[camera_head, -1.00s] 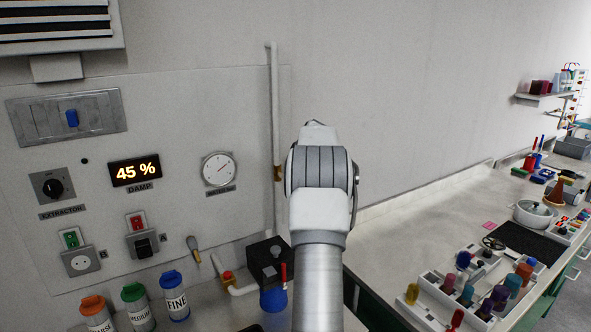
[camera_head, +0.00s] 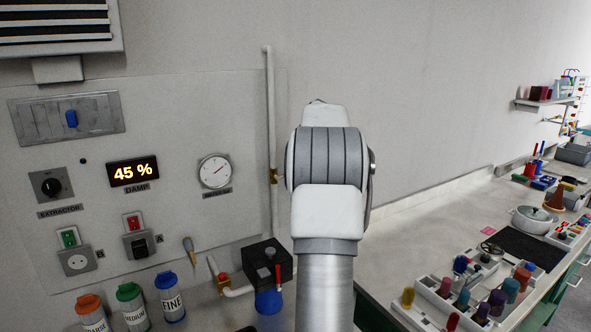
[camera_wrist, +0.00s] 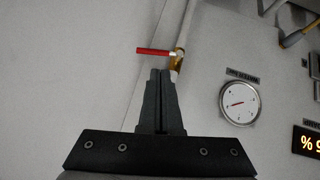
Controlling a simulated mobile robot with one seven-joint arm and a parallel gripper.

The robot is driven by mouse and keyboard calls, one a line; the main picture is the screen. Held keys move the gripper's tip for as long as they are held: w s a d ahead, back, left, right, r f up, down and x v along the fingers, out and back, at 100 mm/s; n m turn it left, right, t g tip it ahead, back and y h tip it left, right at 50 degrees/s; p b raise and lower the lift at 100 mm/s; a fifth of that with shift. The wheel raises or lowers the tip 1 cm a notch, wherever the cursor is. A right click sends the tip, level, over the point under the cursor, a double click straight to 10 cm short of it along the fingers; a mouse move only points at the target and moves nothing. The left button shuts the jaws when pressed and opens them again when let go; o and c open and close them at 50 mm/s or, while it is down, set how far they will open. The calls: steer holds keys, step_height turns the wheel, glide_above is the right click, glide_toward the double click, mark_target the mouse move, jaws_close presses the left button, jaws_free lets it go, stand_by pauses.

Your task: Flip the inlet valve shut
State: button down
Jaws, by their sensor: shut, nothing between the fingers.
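The inlet valve shows in the wrist view as a red lever (camera_wrist: 155,51) on a brass body (camera_wrist: 178,60), set on a pale pipe (camera_wrist: 187,25). The lever points out sideways, roughly across the pipe. My gripper (camera_wrist: 160,72) is shut and empty, its fingertips just below the lever in the picture; I cannot tell whether they touch it. In the head view a brass fitting (camera_head: 273,176) shows on the vertical pipe (camera_head: 269,110), left of my arm. The red lever and my gripper's fingers are hidden behind my arm there.
A round gauge (camera_head: 215,171) and the lit 45 % display (camera_head: 133,172) are on the panel left of the pipe. A black box (camera_head: 265,258) and labelled jars (camera_head: 170,297) stand below. The bench at right holds a rack (camera_head: 440,297).

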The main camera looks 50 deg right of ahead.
steer(key=v, duration=0.4)
steer(key=shift+s+r+b, duration=0.2)
steer(key=shift+s+b, duration=0.05)
steer(key=shift+b, duration=0.1)
steer(key=w+a+r+n+y, duration=0.1)
steer(key=w+a+r, duration=0.15)
steer(key=a, duration=0.75)
steer(key=w+a+r+y, duration=0.1)
steer(key=w+a, duration=0.2)
steer(key=a, duration=0.7)
steer(key=s+a+r+n+y, duration=0.1)
steer(key=s+a, duration=0.2)
steer(key=a, duration=1.4)
steer(key=s+a+f+y, duration=0.1)
steer(key=s+a+f, duration=0.2)
steer(key=s+a, duration=0.65)
steer(key=s+a+f+g, duration=0.1)
steer(key=s+a+f, duration=0.1)
steer(key=s+f, duration=0.3)
steer(key=s+a+f+g, duration=0.1)
steer(key=s+f, duration=0.4)
steer(key=s, duration=0.7)
steer(key=shift+a+f+y, duration=0.3)
steer(key=shift+a+f, duration=0.1)
steer(key=shift+a, duration=0.45)
